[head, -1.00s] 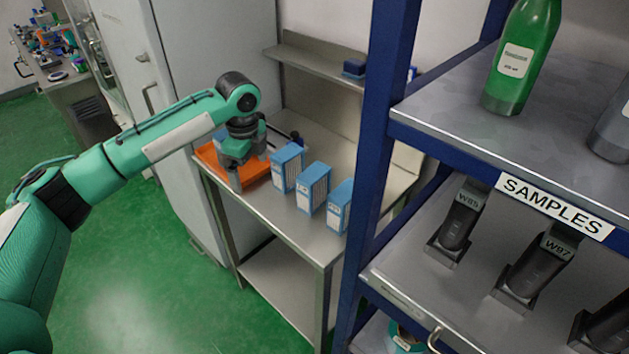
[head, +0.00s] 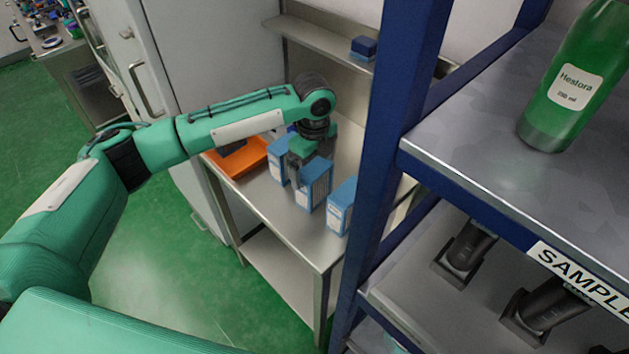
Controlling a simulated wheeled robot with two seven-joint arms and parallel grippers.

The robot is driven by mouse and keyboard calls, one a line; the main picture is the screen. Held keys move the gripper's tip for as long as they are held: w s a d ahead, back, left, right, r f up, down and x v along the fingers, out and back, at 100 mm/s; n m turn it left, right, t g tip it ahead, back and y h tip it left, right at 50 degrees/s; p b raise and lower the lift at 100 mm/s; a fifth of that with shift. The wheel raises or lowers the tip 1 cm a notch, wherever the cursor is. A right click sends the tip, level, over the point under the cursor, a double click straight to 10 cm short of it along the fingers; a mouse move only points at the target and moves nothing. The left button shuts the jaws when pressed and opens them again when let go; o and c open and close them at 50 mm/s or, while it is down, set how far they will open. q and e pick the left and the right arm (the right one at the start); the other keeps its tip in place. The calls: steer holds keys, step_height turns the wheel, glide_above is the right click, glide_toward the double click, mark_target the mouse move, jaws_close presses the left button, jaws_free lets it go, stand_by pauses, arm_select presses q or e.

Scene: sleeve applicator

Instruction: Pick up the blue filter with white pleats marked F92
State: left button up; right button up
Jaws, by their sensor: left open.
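Three blue filters with white pleats stand in a row on a steel table (head: 285,226): a left one (head: 279,172), a middle one (head: 315,184) and a right one (head: 341,206). Their markings are too small to read, so I cannot tell which is F92. My left gripper (head: 309,165) is open and points down at the middle filter. One finger shows in the gap between the left and middle filters. The other finger is hard to make out, and I cannot tell if either touches. My right gripper is not in view.
An orange tray (head: 240,164) lies at the table's left end. A blue box (head: 362,48) is on the back ledge. A blue rack post (head: 386,170) stands close right of the filters, with a green bottle (head: 573,85) on its upper shelf.

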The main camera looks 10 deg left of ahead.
arm_select(q)
steer(key=shift+s+d+f+p, duration=0.1)
steer(key=shift+s+f+p, duration=0.15)
steer(key=shift+f+p, duration=0.3)
step_height(320, 180, down, 4)
steer(key=shift+f+p, duration=0.1)
steer(key=shift+p, duration=0.45)
steer(key=shift+s, duration=0.1)
steer(key=c, duration=0.9)
steer(key=shift+c, duration=0.3)
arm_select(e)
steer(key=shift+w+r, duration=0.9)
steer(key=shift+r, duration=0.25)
